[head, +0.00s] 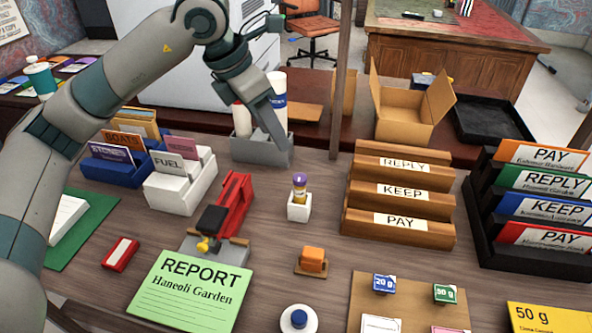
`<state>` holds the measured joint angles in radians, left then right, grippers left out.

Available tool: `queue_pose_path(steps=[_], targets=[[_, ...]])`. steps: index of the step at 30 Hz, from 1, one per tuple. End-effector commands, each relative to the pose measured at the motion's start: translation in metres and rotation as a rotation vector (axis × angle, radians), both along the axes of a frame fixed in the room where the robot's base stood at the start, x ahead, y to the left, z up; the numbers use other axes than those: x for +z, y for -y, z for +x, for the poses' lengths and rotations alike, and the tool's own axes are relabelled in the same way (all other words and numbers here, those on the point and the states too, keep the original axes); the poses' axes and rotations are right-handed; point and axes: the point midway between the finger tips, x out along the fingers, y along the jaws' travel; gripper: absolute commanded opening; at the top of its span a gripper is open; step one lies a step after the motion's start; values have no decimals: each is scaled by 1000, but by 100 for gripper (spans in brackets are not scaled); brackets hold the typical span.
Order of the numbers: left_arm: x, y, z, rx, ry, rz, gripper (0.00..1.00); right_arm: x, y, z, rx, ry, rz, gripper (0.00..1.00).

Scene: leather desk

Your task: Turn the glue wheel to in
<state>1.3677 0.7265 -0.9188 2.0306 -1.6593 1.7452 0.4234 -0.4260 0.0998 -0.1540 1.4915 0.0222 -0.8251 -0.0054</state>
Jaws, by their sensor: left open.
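A small stick with a purple cap and a yellowish body, which looks like the glue stick (299,187), stands upright in a white square holder (298,208) near the middle of the desk. No wheel or in/out marking on it is clear at this size. My left gripper (272,118) hangs from the upper left, in front of a grey bin, above and to the left of the glue stick in the picture. It is open, apart from the stick, and nothing shows in it. My right gripper is not in view.
A red and grey stapler-like device (232,203) stands left of the stick. The green REPORT card (190,290) lies in front, with an orange block (313,260) to its right. A wooden sorter (398,215) stands right. The grey bin (262,152) is behind. Bare desk surrounds the holder.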

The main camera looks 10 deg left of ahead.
Motion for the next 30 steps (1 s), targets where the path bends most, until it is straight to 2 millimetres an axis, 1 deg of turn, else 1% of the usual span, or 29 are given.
queue_pose_path(steps=[7,11,18,24,30], targets=[[-40,12,11,-2,-5,0,44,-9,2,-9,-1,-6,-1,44],[-61,19,17,-1,-3,1,44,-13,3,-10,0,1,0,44],[-100,30,29,-1,-4,0,44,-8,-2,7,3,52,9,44],[-124,37,36,1,-2,1,44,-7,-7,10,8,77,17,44],[-134,39,39,0,0,0,44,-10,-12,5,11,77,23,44]])
